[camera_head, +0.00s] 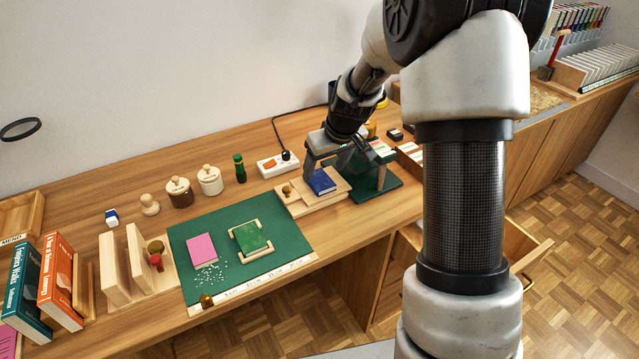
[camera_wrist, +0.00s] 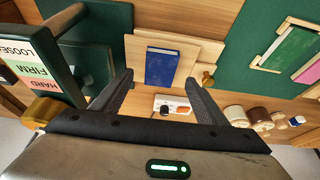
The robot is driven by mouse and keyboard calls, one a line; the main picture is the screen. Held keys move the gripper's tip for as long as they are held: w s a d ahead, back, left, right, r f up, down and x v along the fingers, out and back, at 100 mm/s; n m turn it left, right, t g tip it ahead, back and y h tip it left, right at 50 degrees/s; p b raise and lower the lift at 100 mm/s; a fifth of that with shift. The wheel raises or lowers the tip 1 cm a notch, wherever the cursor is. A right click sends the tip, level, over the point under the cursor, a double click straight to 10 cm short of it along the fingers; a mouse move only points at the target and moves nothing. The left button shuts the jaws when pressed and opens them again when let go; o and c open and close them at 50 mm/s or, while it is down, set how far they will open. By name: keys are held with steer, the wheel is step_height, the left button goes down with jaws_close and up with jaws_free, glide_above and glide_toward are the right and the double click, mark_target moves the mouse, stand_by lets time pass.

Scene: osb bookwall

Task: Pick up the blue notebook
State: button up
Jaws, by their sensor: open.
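The blue notebook (camera_head: 321,181) lies flat on a light wooden board (camera_head: 297,206) on the workbench in the head view. In the wrist view the notebook (camera_wrist: 161,66) lies on the pale board (camera_wrist: 189,50), ahead of the fingers and between their lines. My gripper (camera_head: 340,164) is above the notebook and the board in the head view. In the wrist view my gripper (camera_wrist: 160,88) is open, with its two dark fingers wide apart and nothing between them. Whether a finger touches the notebook I cannot tell.
A green stand (camera_head: 378,186) with labels is close on the right of the board. A green mat (camera_head: 282,259) holds a pink notebook (camera_head: 202,248) and a green one (camera_head: 251,238). A power strip (camera_head: 277,165) and jars (camera_head: 210,180) stand behind. A drawer (camera_head: 515,245) is open.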

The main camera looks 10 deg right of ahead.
mark_target(320, 180)
steer(key=b+x, duration=0.1)
steer(key=x, duration=0.3)
steer(key=shift+f, duration=0.35)
steer(key=shift+c, duration=0.2)
steer(key=c, duration=1.1)
steer(key=shift+r, duration=0.15)
